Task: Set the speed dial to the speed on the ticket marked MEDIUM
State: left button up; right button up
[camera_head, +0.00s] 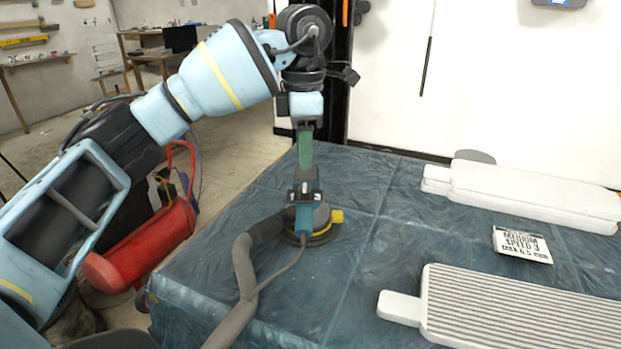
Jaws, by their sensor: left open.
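A ticket (522,244) lies face up on the covered table at the right. Its print reads MEDIUM, SPEED 3, with a smaller, blurred line below. A sander (318,230) with a blue body, a round dark base and a yellow part on its right side stands on the table. A thick grey hose runs from it toward the front. My left gripper (305,198) points down, open, right over the top of the sander. I cannot tell whether it touches. The speed dial cannot be made out; the gripper covers part of the sander's top. My right gripper is out of view.
The table (370,262) has a dark blue plastic cover, clear around the ticket. White panels (530,192) lie at the back right and a ribbed white panel (520,310) at the front right. A red tank (145,245) stands left of the table.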

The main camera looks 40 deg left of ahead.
aim_at(304, 190)
pick_arm(q)
jog(key=shift+s+f, duration=0.1)
jog(key=shift+f, duration=0.3)
notch_tip(304, 190, down, 6)
jog(key=shift+r+b, duration=0.1)
jog(key=shift+b, duration=0.35)
jog(key=shift+f, duration=0.6)
jog(key=shift+c, duration=0.4)
grip_shut()
